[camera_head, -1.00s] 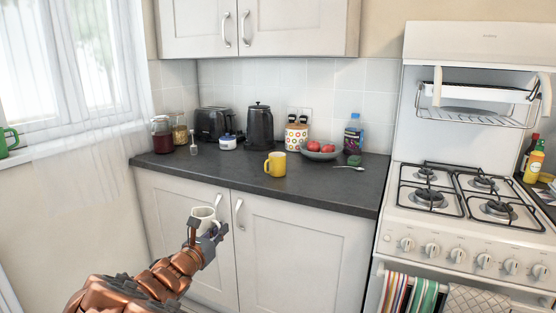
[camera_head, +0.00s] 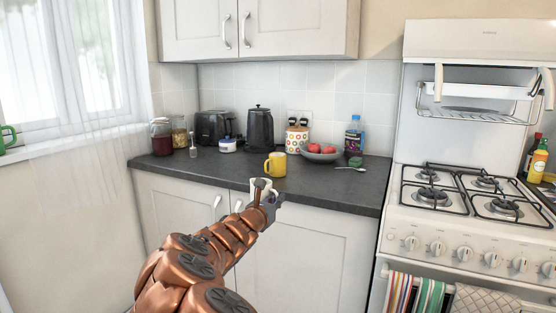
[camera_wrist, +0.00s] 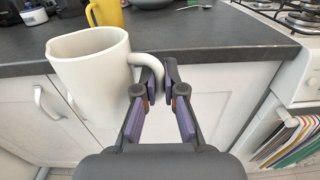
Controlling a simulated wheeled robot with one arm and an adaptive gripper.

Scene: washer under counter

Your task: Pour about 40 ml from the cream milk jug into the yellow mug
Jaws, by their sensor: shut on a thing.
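The cream milk jug (camera_wrist: 92,77) is in my gripper (camera_wrist: 157,92), which is shut on its handle in the wrist view. The jug looks upright, and its contents cannot be seen. In the head view my gripper (camera_head: 268,203) is at the counter's front edge, and the jug (camera_head: 257,186) is partly hidden behind it. The yellow mug (camera_head: 276,165) stands upright on the counter, just beyond the jug. Its lower front is close to the jug in the picture. In the wrist view only part of the yellow mug (camera_wrist: 105,13) shows at the top.
The dark counter (camera_head: 328,193) is clear to the mug's right. A spoon (camera_head: 350,168) lies at right. The stove (camera_head: 460,210) is further right.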

